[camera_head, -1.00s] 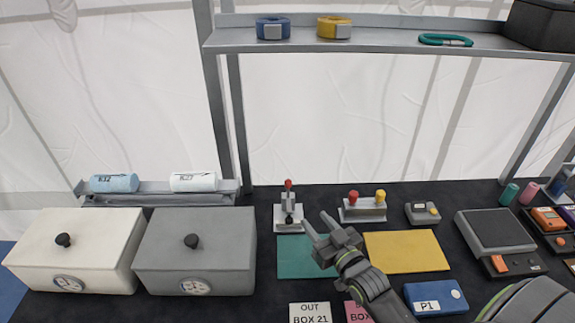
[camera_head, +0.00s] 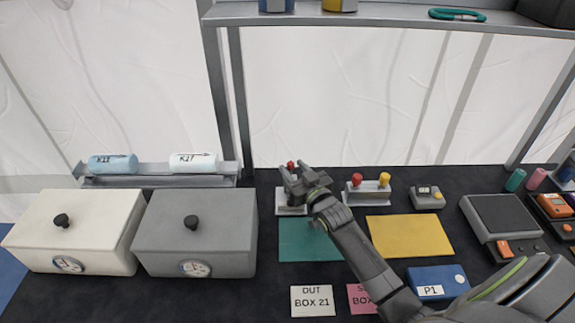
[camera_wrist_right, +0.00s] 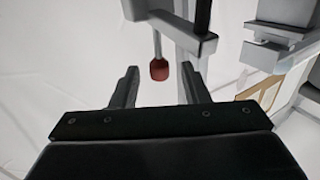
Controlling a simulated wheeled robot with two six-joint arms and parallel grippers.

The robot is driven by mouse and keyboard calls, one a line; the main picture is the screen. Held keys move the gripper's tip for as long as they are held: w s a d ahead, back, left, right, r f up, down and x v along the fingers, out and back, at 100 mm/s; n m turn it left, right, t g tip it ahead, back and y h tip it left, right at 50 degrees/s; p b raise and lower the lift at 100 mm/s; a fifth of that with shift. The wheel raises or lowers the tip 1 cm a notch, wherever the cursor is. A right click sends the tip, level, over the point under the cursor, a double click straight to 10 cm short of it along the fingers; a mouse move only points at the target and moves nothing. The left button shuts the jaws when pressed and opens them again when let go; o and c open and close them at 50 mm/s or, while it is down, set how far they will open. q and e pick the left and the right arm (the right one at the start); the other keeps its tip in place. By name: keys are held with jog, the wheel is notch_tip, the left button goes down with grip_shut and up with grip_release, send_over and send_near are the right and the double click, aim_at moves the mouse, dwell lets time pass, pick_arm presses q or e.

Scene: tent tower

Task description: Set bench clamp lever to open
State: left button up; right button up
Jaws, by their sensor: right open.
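The bench clamp (camera_head: 291,208) is a small light grey device on the dark table, behind the teal mat. Its lever ends in a red knob (camera_head: 291,164), which shows just past my fingers. The right gripper (camera_head: 287,172) is at the clamp and hides much of its body. In the right wrist view the red knob (camera_wrist_right: 159,69) hangs on a thin rod between the two open fingers (camera_wrist_right: 158,88), beyond their tips or near them; I see no contact. The left gripper is not in view.
A block with a red and a yellow knob (camera_head: 367,190) stands just right of the clamp. A teal mat (camera_head: 304,243) and a yellow mat (camera_head: 410,236) lie in front. A grey lidded box (camera_head: 195,240) stands left. A shelf (camera_head: 390,14) spans above.

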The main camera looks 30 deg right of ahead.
aim_at(289, 164)
jog(key=w, duration=0.1)
jog(key=w+b, duration=0.1)
jog(key=w, duration=0.1)
jog(key=shift+w+f, duration=0.2)
jog(key=shift+w, duration=0.05)
jog(key=shift+w+r+b, duration=0.15)
jog(key=shift+w+b, duration=0.15)
jog(key=shift+w, duration=0.1)
grip_shut()
